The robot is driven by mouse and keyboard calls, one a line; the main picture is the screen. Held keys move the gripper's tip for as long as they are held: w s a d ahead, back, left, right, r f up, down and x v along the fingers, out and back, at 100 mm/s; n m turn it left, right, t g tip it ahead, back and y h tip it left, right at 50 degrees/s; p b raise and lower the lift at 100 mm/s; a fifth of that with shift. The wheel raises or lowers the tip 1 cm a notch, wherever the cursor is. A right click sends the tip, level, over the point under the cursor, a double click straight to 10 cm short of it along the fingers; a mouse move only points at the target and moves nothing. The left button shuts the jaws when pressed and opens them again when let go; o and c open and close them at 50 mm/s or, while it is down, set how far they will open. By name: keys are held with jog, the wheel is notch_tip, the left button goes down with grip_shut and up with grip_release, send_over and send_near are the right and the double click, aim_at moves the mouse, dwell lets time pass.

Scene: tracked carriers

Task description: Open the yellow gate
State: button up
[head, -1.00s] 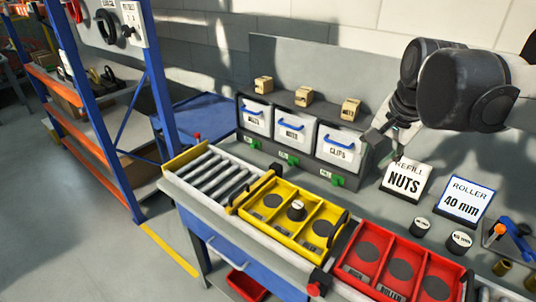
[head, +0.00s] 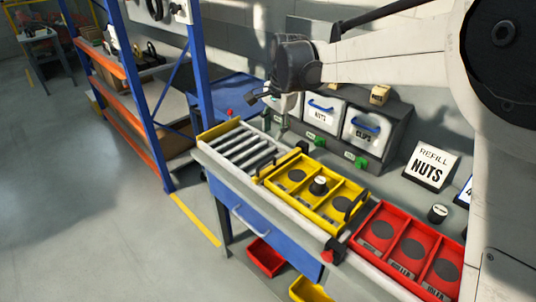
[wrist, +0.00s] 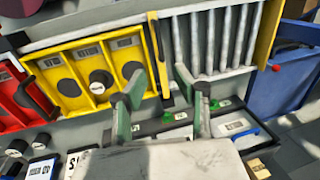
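The yellow gate (head: 219,130) is a flat yellow plate standing across the left end of the roller track (head: 243,150). In the wrist view the gate (wrist: 268,35) is at the right end of the rollers. My gripper (head: 270,110) is above the back side of the track, to the right of the gate and apart from it. In the wrist view its two green-padded fingers (wrist: 158,80) are spread with nothing between them.
A red knob (head: 230,112) stands behind the gate. White bins (head: 323,108) with blue handles and green tags line the back. A red carrier (head: 376,210) lies right of the yellow one. A blue-and-orange shelf (head: 150,110) stands left. A REFILL NUTS sign (head: 431,165) stands right.

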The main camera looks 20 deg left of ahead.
aim_at(267, 161)
jog(key=f, duration=0.4)
jog(key=a+f, duration=0.1)
jog(key=f, duration=0.3)
jog(key=w+a+f, duration=0.1)
jog(key=f, duration=0.3)
jog(key=shift+f, duration=0.1)
jog(key=shift+c, duration=0.5)
grip_shut()
